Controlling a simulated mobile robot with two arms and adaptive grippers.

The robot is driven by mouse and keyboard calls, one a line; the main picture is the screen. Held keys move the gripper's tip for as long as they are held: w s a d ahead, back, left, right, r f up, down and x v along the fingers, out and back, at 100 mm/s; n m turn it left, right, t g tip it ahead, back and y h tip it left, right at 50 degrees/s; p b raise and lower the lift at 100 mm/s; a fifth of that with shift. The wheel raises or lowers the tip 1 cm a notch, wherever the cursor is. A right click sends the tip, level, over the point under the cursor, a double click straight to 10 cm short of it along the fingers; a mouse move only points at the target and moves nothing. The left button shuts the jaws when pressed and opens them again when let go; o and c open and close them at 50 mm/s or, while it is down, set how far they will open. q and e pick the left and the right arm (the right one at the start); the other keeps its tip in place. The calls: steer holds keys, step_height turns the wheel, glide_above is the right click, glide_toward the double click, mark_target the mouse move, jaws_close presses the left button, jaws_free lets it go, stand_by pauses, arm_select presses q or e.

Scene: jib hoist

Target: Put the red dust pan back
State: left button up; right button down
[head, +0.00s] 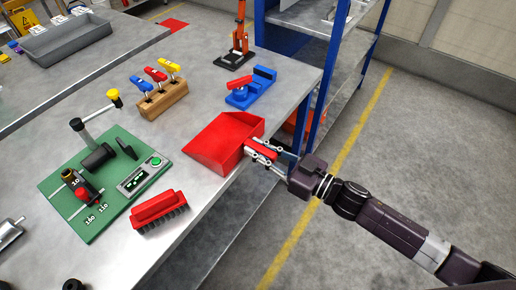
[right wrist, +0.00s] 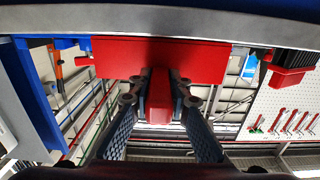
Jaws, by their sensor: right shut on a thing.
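The red dust pan (head: 215,140) lies at the right edge of the grey workbench, its open side facing left and its handle sticking out past the edge. My right gripper (head: 263,150) comes in from the right and is shut on the handle. In the right wrist view, the fingers of my right gripper (right wrist: 160,105) stand on both sides of the red handle, and the pan (right wrist: 205,60) spans the area behind it. I cannot tell whether the pan touches the bench top. My left gripper is not in view.
A blue vise (head: 250,92), a wooden block (head: 162,100) with coloured handles and an orange crane stand behind. A blue-posted shelf (head: 312,30) stands beyond the bench.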

steer(key=c, duration=1.8)
jaws_free()
steer(key=shift+f, duration=0.1)
steer(key=shift+r, duration=0.3)
steer(key=b+v, duration=0.1)
steer(key=v, duration=1)
steer(key=shift+s+f+b, duration=0.1)
steer(key=shift+f+b, duration=0.1)
steer(key=shift+b, duration=0.1)
steer(key=shift+s+d+r, duration=0.1)
steer(key=shift+s+d, duration=0.15)
steer(key=shift+d, duration=0.15)
